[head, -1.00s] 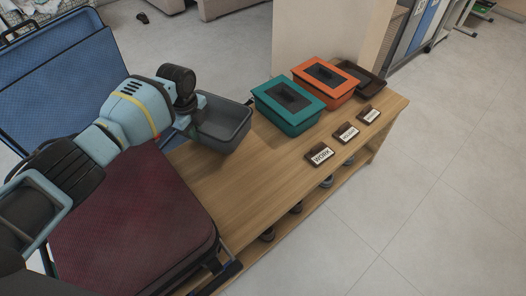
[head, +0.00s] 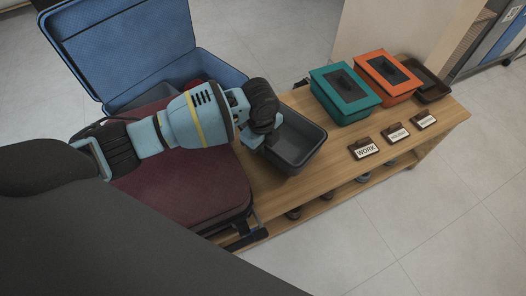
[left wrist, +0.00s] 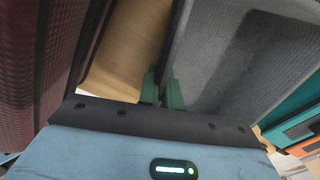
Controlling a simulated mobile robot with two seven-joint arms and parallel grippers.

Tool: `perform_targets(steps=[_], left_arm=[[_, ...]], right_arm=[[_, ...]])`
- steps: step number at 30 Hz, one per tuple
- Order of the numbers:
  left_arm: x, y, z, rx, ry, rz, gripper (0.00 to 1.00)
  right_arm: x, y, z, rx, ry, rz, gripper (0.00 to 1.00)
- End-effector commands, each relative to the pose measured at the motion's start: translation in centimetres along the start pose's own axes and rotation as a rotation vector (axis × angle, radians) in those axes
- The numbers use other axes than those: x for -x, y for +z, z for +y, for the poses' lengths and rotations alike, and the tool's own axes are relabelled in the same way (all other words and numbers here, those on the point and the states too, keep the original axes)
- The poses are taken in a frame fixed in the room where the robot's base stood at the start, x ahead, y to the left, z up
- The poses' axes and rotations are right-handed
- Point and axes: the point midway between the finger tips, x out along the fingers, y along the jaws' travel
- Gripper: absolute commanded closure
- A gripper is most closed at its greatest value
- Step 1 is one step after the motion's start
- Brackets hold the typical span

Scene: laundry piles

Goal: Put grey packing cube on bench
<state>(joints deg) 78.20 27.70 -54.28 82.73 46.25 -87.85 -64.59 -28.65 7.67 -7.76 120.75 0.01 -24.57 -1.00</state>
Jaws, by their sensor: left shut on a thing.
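The grey packing cube (head: 291,160) is an open-topped grey tub left of the teal box in the head view. My left gripper (head: 262,143) is shut on its near-left rim. In the left wrist view, the green fingers (left wrist: 162,90) pinch the wall of the cube (left wrist: 250,55), whose inside looks empty. The cube is over the left part of the wooden bench (head: 330,176); I cannot tell whether it touches the top. My right gripper is out of view.
A teal box (head: 350,113) and an orange box (head: 397,95) stand on the bench, with a dark brown tray (head: 432,90) beyond. Label blocks (head: 364,149) line the front edge. A maroon suitcase (head: 180,195) and an open blue suitcase (head: 130,45) are at left.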

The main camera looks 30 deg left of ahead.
Motion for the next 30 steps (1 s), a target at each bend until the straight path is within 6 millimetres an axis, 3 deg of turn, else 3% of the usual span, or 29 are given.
perform_targets(steps=[7,15,28,30], left_arm=[[-0.3,-0.1,0.1,0.001,0.0,-0.001,1.0],[-3.6,-0.1,0.3,0.0,0.002,-0.002,1.0],[-3.9,-0.1,0.3,0.0,0.0,-0.001,1.0],[-3.9,-0.1,0.3,-0.001,-0.001,-0.002,0.85]], right_arm=[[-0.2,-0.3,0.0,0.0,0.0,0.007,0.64],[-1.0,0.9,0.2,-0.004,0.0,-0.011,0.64],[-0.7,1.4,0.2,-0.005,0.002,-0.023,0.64],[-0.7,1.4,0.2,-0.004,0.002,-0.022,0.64]])
